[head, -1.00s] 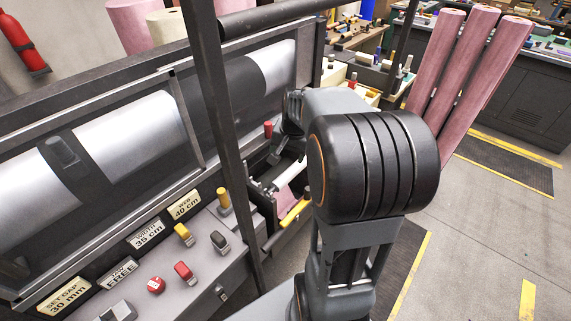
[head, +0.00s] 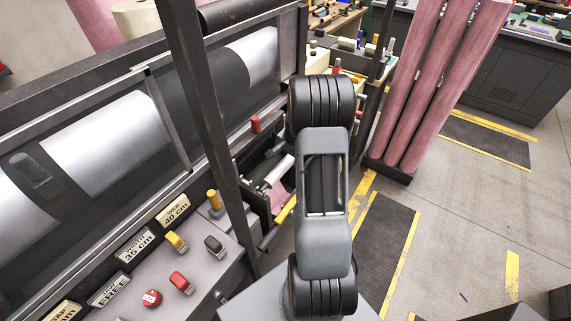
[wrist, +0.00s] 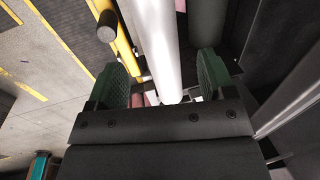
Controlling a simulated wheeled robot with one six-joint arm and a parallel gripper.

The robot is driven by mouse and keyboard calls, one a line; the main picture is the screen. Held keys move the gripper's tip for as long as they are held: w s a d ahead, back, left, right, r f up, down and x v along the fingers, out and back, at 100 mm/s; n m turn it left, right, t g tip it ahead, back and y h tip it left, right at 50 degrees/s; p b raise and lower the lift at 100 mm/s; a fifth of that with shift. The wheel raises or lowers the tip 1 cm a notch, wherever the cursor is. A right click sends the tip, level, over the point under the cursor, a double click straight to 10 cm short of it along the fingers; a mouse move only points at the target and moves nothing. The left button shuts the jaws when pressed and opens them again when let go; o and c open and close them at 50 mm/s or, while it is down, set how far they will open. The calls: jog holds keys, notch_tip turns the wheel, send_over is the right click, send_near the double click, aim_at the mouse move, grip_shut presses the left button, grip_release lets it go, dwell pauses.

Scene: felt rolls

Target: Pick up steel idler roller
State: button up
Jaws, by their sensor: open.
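The steel idler roller (wrist: 158,40) is a bright, smooth cylinder in the wrist view, running from the top edge down between my finger pads. My gripper (wrist: 162,75) is open, with a green ribbed pad on each side of the roller and a visible gap at both sides. Whether the roller is at the depth of the pads I cannot tell. In the head view, a short pale length of the roller (head: 278,171) shows left of my arm, in a dark frame. My arm hides the gripper there.
A yellow rail (wrist: 124,40) and a dark round-ended bar (wrist: 107,28) lie left of the roller. A dark post (head: 205,120) stands close to my arm. Pink felt rolls (head: 435,85) stand upright behind at right. The floor at right is mostly clear.

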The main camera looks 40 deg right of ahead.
aim_at(286, 161)
jog(key=shift+w+a+f+p, duration=0.15)
jog(key=shift+f+p, duration=0.1)
jog(key=shift+f, duration=0.6)
jog(key=shift+w+f+p, duration=0.15)
jog(key=shift+f+p, duration=0.1)
jog(key=shift+f, duration=0.65)
jog(key=shift+w+a+f+p, duration=0.15)
jog(key=shift+f+p, duration=0.1)
jog(key=shift+f, duration=0.6)
jog(key=shift+c, duration=0.2)
jog(key=c, duration=1.1)
jog(key=shift+c, duration=0.2)
jog(key=shift+d+r, duration=0.1)
jog(key=shift+r, duration=0.15)
